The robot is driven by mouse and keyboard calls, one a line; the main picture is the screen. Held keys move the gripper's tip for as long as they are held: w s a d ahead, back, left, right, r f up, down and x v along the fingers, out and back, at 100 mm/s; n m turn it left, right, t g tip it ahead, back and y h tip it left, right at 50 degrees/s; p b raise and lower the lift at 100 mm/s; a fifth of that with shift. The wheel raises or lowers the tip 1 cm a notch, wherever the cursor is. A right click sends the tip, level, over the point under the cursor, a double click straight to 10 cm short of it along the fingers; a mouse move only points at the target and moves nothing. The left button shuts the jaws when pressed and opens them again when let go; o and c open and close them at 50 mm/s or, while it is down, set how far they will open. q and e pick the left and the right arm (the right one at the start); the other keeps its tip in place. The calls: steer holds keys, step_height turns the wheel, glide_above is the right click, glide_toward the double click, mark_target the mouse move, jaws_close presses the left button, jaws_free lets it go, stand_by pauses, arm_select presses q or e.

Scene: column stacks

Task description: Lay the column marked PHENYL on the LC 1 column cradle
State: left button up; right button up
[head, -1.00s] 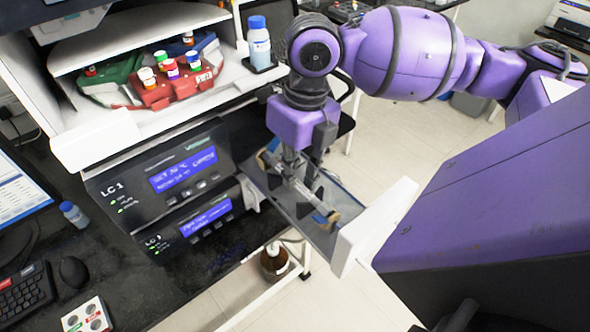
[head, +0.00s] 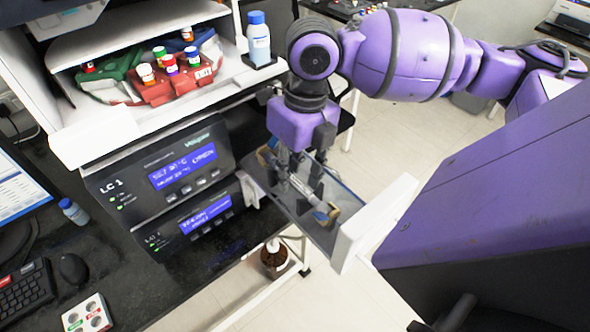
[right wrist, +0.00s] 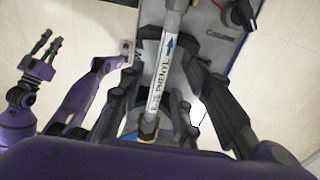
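The PHENYL column (right wrist: 163,75), a pale tube with a blue arrow and a dark label, lies along the grey LC 1 cradle tray (head: 345,196). It also shows in the head view (head: 302,188), with tan ends. The tray sticks out from the LC 1 unit (head: 165,180). My right gripper (head: 301,180) is over the tray, its fingers on both sides of the column and spread apart from it in the right wrist view (right wrist: 167,85). Whether the column is fully seated is hidden. My left gripper (right wrist: 48,42) is empty, fingers apart, off to the side.
A white panel (head: 374,224) stands at the tray's outer end. A shelf above LC 1 holds red, green and blue racks (head: 175,82) with capped vials. A blue-capped bottle (head: 259,42) stands at the shelf end. A brown bottle (head: 273,256) is below the tray.

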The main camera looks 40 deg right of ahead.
step_height(320, 180, up, 12)
steer(key=d, duration=0.1)
steer(key=shift+d, duration=0.25)
stand_by(0.4)
